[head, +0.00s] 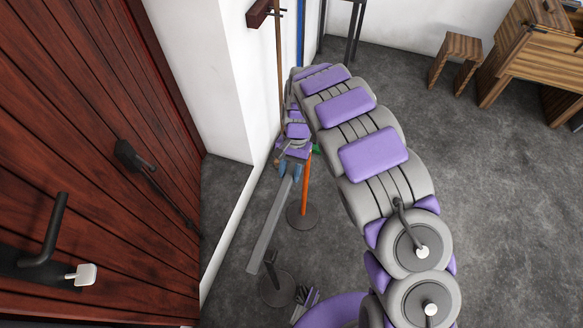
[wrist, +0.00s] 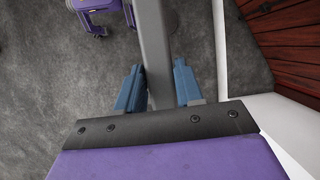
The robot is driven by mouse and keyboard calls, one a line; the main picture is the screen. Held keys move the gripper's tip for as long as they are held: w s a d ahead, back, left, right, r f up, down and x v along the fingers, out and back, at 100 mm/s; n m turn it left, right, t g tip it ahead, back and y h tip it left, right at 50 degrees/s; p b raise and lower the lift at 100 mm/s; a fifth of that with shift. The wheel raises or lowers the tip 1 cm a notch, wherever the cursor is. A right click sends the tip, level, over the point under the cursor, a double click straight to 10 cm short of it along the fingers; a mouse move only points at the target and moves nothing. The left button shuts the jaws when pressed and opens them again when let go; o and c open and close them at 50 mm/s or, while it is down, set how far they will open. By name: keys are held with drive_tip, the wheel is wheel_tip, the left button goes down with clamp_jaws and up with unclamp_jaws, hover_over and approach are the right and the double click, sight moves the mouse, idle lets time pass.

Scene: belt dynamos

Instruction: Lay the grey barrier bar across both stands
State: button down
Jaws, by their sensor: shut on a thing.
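The grey barrier bar (head: 268,228) is long and straight. My gripper (head: 290,168) has blue fingers, shut on the bar near its far end in the head view. In the wrist view the bar (wrist: 154,45) runs up between the two fingers (wrist: 160,88). One stand has an orange post (head: 304,190) on a round dark base, just right of the gripper. A dark stand (head: 272,285) with a round base is nearer, beside the bar's near end. I cannot tell whether the bar touches either stand; their tops are partly hidden.
A dark red plank door (head: 95,170) with black handles is at the left. A white wall (head: 215,75) runs close beside the bar. A wooden stool (head: 458,52) and desk (head: 525,50) stand at the far right. The grey floor (head: 490,200) on the right is clear.

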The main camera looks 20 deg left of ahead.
drive_tip(key=shift+a+f+b, duration=0.15)
drive_tip(key=shift+a+f, duration=0.1)
drive_tip(key=shift+f, duration=0.3)
drive_tip(key=shift+a+f+b, duration=0.15)
drive_tip(key=shift+a+f, duration=0.1)
drive_tip(key=shift+f, duration=0.25)
drive_tip(key=shift+s+f, duration=0.1)
drive_tip(key=shift+f, duration=0.25)
drive_tip(key=shift+d+f, duration=0.25)
drive_tip(key=shift+f, duration=0.25)
drive_tip(key=shift+d+f, duration=0.25)
drive_tip(key=shift+f, duration=0.2)
drive_tip(key=shift+a+f, duration=0.2)
drive_tip(key=shift+f, duration=0.7)
drive_tip(key=shift+a+f, duration=0.2)
drive_tip(key=shift+f, duration=0.65)
drive_tip(key=c, duration=0.9)
unclamp_jaws()
drive_tip(key=shift+d+r, duration=0.1)
drive_tip(key=shift+d, duration=0.3)
drive_tip(key=shift+o, duration=1.3)
drive_tip(key=shift+a, duration=0.25)
